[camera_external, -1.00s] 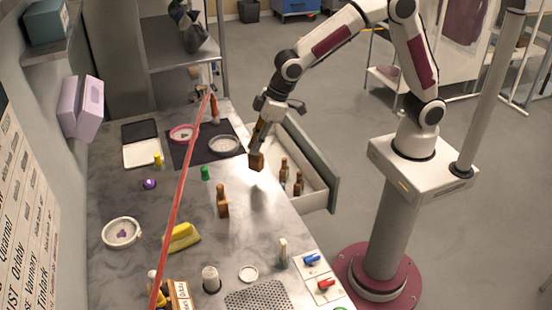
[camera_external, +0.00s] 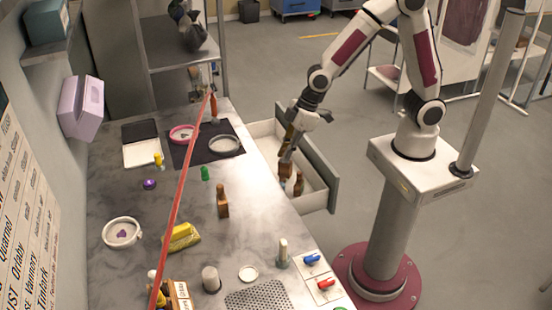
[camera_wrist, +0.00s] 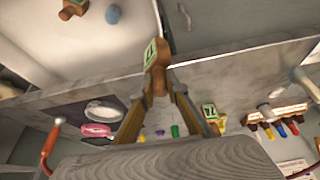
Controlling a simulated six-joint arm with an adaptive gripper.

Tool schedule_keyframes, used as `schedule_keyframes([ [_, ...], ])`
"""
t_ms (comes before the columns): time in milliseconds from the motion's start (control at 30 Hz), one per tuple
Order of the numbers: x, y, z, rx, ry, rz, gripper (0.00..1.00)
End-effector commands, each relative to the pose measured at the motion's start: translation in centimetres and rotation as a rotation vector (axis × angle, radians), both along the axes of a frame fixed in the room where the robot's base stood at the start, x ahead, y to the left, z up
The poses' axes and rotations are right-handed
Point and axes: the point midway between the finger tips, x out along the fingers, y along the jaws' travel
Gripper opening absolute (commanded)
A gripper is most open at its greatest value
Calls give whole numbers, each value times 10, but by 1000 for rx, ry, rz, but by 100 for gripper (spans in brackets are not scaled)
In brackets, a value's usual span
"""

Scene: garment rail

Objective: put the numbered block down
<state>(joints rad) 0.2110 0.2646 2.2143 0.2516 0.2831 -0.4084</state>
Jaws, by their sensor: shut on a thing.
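My gripper (camera_external: 290,148) is shut on a wooden block (camera_external: 285,169), above the near side of the open drawer (camera_external: 318,165), close to the counter's edge. In the wrist view the block (camera_wrist: 155,58) sits between the fingertips (camera_wrist: 152,92), with a green numbered label on its end. The digits are too blurred to read. A similar wooden block (camera_external: 222,203) stands on the counter, and its green label shows in the wrist view (camera_wrist: 209,112). Another labelled block (camera_wrist: 73,8) is inside the drawer.
The drawer also holds a blue rounded thing (camera_wrist: 112,14). The counter (camera_external: 255,215) has free room beside the standing block. A green piece (camera_external: 205,173), a yellow bag (camera_external: 183,237) and a dark mat (camera_external: 195,150) with dishes lie further left. A red bar (camera_external: 180,190) crosses the view.

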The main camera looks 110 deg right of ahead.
Motion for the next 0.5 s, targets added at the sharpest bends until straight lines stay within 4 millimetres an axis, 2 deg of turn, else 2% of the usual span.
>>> schedule_keyframes([
  [267,3,-42,-19,6,1,-108,0],
  [500,1,-90,-42,10,1,-229,0],
])
